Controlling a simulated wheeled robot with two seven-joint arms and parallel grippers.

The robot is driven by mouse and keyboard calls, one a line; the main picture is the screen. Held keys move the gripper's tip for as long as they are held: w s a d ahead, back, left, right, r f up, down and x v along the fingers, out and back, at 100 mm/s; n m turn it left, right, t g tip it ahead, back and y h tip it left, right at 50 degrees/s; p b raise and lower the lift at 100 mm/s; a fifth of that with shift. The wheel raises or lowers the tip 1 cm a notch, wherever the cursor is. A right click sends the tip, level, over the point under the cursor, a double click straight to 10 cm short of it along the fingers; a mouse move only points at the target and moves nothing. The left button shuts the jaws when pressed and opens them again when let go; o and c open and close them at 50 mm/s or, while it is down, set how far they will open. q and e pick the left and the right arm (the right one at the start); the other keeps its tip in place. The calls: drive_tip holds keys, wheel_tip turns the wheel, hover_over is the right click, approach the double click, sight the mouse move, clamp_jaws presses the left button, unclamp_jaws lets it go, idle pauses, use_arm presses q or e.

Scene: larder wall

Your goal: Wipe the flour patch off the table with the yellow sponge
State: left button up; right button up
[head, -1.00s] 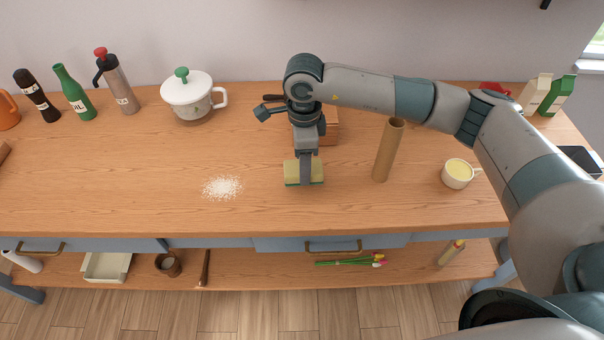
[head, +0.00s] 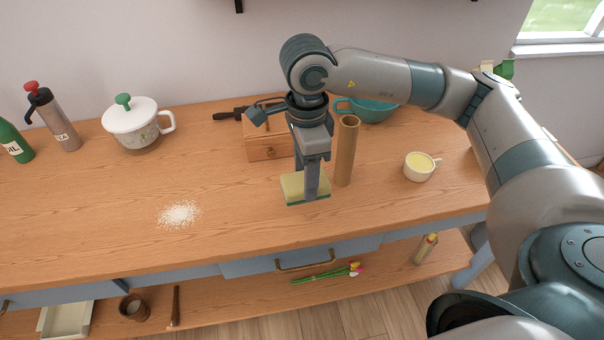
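The flour patch (head: 178,214) is a loose white spot on the wooden table (head: 90,235), left of centre. The yellow sponge (head: 293,187) has a green underside and is in my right gripper (head: 311,190), which points down with its fingers across the sponge. One finger covers part of the sponge's near side. The sponge is to the right of the flour, apart from it, at or just above the tabletop; I cannot tell whether it touches. My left gripper is not in view.
A brown cardboard tube (head: 346,150) stands close right of the sponge. A wooden box (head: 264,147) and a teal bowl (head: 375,109) are behind, and a cup (head: 419,167) is to the right. A lidded pot (head: 135,124) stands at back left. The table between sponge and flour is clear.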

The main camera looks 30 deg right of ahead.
sight(299, 188)
drive_tip(key=o, duration=0.5)
drive_tip(key=c, duration=0.4)
drive_tip(key=n, duration=0.4)
drive_tip(key=shift+s+a+f, duration=0.15)
drive_tip(key=shift+a+f, duration=0.2)
drive_tip(key=shift+f, duration=0.05)
drive_tip(key=n, duration=0.6)
drive_tip(key=shift+s+a+f, duration=0.25)
drive_tip(key=shift+a+f, duration=0.1)
drive_tip(key=shift+f, duration=0.05)
drive_tip(key=n, duration=0.3)
drive_tip(key=f+n, duration=0.1)
drive_tip(key=n, duration=0.1)
drive_tip(key=shift+s+a, duration=0.2)
drive_tip(key=shift+a, duration=0.2)
drive_tip(key=n, duration=0.5)
drive_tip(key=shift+s+a+f+n, duration=0.25)
drive_tip(key=shift+a+f+n, duration=0.05)
drive_tip(key=shift+f, duration=0.05)
